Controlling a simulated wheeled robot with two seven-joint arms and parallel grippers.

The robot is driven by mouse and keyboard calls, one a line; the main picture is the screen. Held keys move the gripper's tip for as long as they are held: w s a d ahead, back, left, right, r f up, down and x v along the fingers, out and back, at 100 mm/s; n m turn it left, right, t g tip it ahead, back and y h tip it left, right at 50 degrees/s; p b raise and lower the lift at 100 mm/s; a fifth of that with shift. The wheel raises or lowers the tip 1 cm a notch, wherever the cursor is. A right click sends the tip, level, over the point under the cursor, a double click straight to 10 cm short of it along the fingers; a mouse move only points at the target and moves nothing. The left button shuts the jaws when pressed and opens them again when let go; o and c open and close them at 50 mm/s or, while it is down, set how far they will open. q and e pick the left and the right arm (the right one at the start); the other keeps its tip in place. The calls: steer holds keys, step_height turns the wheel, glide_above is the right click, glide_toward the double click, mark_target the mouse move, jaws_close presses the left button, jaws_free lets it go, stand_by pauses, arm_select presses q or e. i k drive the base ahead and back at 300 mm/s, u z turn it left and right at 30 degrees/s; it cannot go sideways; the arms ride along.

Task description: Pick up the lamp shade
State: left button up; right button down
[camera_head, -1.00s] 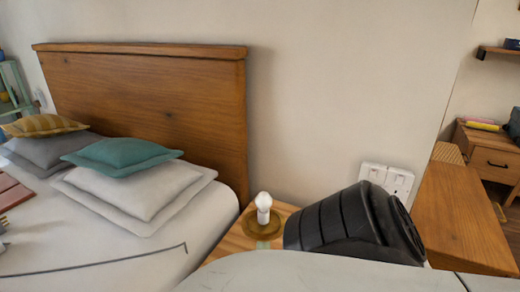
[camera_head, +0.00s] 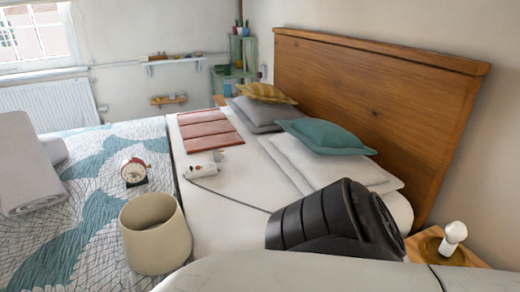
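The lamp shade (camera_head: 162,247) is a beige, hollow, tapered shade. It rests on the patterned blanket (camera_head: 60,252) on the bed, at the lower left of the head view, with an open end facing up. The lamp base (camera_head: 436,250) with a bare white bulb (camera_head: 454,232) stands on the wooden bedside table at the lower right, apart from the shade. A black and pale arm part of mine crosses the bottom of the view and hides part of the bed and table. Neither of my grippers is in view.
A small red and white alarm clock (camera_head: 133,172) stands just behind the shade. A white device (camera_head: 201,171) with a dark cord lies on the white sheet. Rolled grey towels (camera_head: 24,165) lie at left. Pillows (camera_head: 326,136) lie against the wooden headboard (camera_head: 375,95).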

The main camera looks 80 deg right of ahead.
mark_target(155, 230)
steer(key=i, duration=0.6)
steer(key=z, duration=4.3)
steer(key=i, duration=0.5)
steer(key=u, duration=0.3)
steer(key=k, duration=0.9)
steer(key=u, duration=0.65)
